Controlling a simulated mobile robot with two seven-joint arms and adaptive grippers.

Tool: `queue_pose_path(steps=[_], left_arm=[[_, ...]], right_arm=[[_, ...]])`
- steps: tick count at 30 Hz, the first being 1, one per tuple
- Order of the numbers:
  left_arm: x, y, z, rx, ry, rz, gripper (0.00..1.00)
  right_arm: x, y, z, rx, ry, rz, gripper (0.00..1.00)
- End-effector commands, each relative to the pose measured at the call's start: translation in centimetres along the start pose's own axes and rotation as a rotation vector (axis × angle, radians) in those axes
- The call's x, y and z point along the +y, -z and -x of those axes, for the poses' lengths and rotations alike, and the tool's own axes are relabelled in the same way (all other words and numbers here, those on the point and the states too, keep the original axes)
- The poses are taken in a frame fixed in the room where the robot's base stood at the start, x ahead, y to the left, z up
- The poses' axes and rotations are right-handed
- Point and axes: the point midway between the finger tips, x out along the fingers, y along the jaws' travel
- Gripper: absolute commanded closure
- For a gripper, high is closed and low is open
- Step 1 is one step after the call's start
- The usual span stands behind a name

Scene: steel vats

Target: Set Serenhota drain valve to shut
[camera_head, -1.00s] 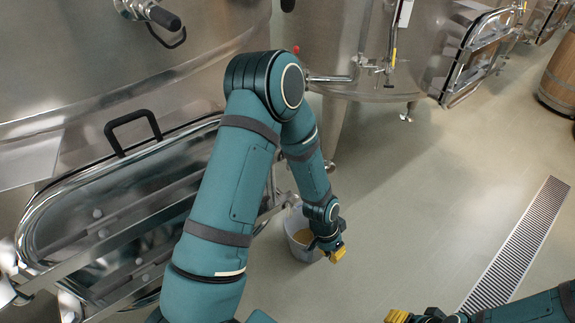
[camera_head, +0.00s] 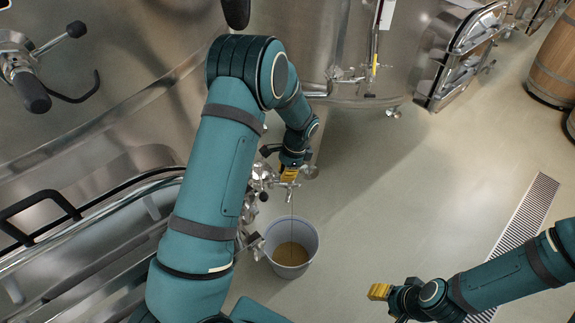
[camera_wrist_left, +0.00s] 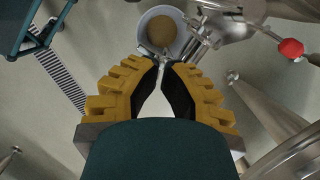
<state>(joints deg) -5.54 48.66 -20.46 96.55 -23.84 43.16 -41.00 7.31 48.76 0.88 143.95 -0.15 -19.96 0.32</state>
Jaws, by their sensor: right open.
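A steel drain valve (camera_head: 262,178) with dark knobs sits low on the near vat, partly hidden by my left arm. Its fittings also show in the left wrist view (camera_wrist_left: 207,27). A thin stream runs down from a small spout (camera_head: 290,196) into a pale bucket (camera_head: 307,258) holding brownish liquid. My left gripper (camera_head: 290,174) is at the spout, beside the valve and above the bucket. In the left wrist view its yellow fingertips (camera_wrist_left: 161,65) are close together; whether they grip a handle is unclear. My right gripper (camera_head: 379,291) is open, away over the floor. No valve label is readable.
The near vat's hatch with a black handle (camera_head: 38,218) is at left. A floor grate (camera_head: 515,245) and wooden barrel (camera_head: 556,65) are at right. The middle floor is clear.

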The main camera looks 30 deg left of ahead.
Motion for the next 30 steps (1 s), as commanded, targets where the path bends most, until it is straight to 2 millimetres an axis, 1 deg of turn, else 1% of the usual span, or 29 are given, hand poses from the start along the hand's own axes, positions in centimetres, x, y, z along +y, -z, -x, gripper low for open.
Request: queue_pose_path(steps=[1,5,9,13,18,26,30], left_arm=[[0.1,-0.1,-1.4,-0.003,-0.003,0.000,1.00],[0.1,0.0,-3.7,-0.002,-0.003,0.000,1.00],[0.0,-2.1,-4.3,0.000,-0.001,0.004,1.00],[0.0,-3.1,-4.7,0.001,-0.001,0.002,1.00],[0.0,-3.6,-4.9,0.002,0.000,0.001,1.00],[0.0,-3.6,-4.9,0.001,0.000,0.001,1.00],[0.2,-4.2,-5.0,0.000,0.009,-0.044,1.00]], right_arm=[[0.1,0.0,-0.3,0.002,0.000,0.000,0.53],[0.3,0.1,-0.8,0.004,0.000,0.001,0.53],[0.3,0.1,-0.9,0.005,0.000,0.001,0.53],[0.3,0.1,-1.0,0.006,0.000,0.001,0.53],[0.4,0.2,-1.0,0.006,0.000,0.001,0.53],[0.3,0.2,-1.0,0.007,0.000,0.001,0.53],[0.3,0.2,-0.8,0.006,0.000,0.001,0.53]])
